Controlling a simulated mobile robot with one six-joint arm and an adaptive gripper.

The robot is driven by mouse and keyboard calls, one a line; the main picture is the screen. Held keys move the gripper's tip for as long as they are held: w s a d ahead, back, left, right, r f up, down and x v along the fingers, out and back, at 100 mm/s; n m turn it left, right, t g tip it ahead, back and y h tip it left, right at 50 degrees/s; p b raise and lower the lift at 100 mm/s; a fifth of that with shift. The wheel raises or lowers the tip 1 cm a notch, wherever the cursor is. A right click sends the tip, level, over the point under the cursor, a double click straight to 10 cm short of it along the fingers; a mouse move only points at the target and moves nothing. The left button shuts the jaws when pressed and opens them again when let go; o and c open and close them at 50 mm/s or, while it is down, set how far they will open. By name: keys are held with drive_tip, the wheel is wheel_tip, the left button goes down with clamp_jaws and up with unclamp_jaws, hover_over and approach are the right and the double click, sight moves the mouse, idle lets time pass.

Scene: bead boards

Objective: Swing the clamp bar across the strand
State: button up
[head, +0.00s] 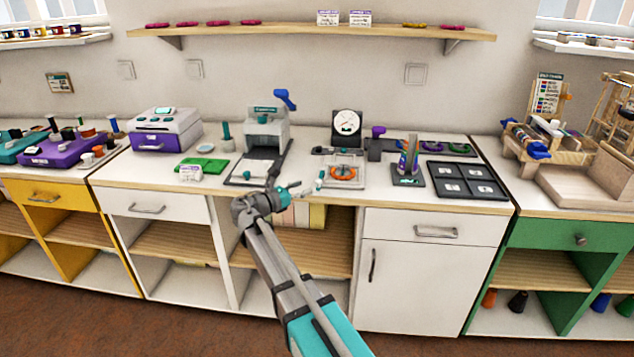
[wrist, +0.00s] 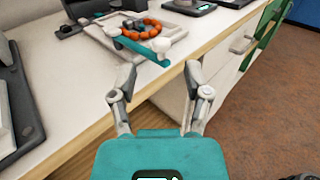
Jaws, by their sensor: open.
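The strand is a loop of orange beads (head: 343,173) on a pale board (head: 345,184) on the white counter; the beads also show in the wrist view (wrist: 140,29). The clamp bar is a teal bar (wrist: 138,47) beside the strand, its end pointing toward the counter's front edge. It looks small in the head view (head: 319,184). A pale round knob (wrist: 161,45) shows next to the bar's near end. My gripper (wrist: 159,82) is open and empty, short of the bar, near the counter's front edge. In the head view my gripper (head: 298,189) is left of the board.
A press-like machine (head: 265,132) stands left of the board and a round dial (head: 347,122) behind it. A green mat (head: 207,165) lies farther left.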

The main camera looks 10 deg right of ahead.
sight(316, 182)
drive_tip(key=shift+x, duration=3.15)
clamp_jaws()
